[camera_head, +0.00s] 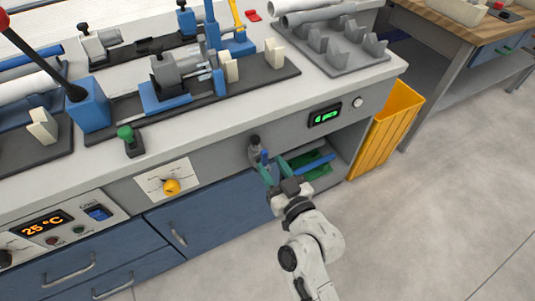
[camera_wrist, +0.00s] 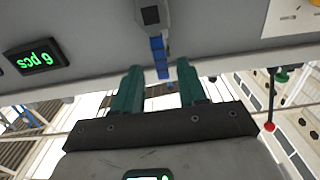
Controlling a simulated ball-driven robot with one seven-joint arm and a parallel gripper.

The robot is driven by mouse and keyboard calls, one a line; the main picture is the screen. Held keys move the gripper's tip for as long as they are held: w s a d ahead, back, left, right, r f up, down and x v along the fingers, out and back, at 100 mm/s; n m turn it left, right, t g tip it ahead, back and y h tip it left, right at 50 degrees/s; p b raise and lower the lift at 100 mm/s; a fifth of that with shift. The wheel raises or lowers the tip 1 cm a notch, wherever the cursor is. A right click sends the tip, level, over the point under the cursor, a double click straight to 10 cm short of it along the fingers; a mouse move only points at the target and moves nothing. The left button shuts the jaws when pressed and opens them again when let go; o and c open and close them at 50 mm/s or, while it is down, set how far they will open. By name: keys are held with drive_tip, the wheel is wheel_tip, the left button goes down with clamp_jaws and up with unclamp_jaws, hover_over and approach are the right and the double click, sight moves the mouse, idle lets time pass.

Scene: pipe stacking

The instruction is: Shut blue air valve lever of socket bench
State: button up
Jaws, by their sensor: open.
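The air valve (camera_head: 254,143) is a dark grey fitting on the grey front panel of the bench, and it shows at the top of the wrist view (camera_wrist: 150,14). Its short blue lever (camera_head: 264,157) sticks out from it, and in the wrist view the lever (camera_wrist: 158,53) points down the picture. My gripper (camera_head: 273,168) is in front of the valve, with two green fingers. In the wrist view my gripper (camera_wrist: 160,75) is open, and the lever's tip lies between the fingertips with a gap on both sides. I see nothing held.
A green display (camera_head: 325,115) and a round button sit right of the valve. Below is an open compartment with a green bin (camera_head: 312,171) and a blue rod. A yellow knob (camera_head: 172,187) is left. A yellow crate (camera_head: 387,128) stands right. The floor in front is clear.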

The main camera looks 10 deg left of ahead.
sight(266, 159)
drive_tip(key=shift+x, duration=2.2)
drive_tip(key=shift+a, duration=0.1)
clamp_jaws()
